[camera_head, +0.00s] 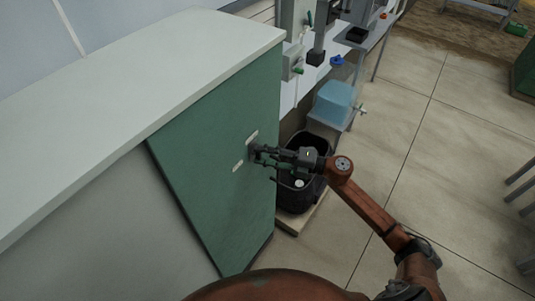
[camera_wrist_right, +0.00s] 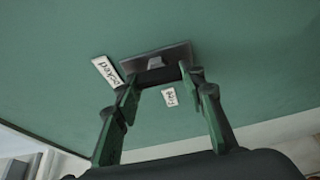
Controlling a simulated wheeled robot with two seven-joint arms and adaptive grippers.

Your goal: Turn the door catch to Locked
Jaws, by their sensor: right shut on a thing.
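The green door (camera_head: 215,150) has a small grey catch plate (camera_wrist_right: 155,54) on its face, with a knob in its middle. In the right wrist view a white label (camera_wrist_right: 106,71) stands beside the plate's left end, and a smaller white label (camera_wrist_right: 169,97) sits below the plate; their words are hard to read. My right gripper (camera_head: 259,152) is at the catch, its fingers reaching the plate from the right in the head view. It is shut on the dark catch handle, which lies between the fingertips (camera_wrist_right: 160,80). The handle's exact angle is partly hidden. My left gripper is out of view.
A pale cabinet top (camera_head: 130,85) lies above the door. A bench with a blue container (camera_head: 335,100) and fittings stands farther back.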

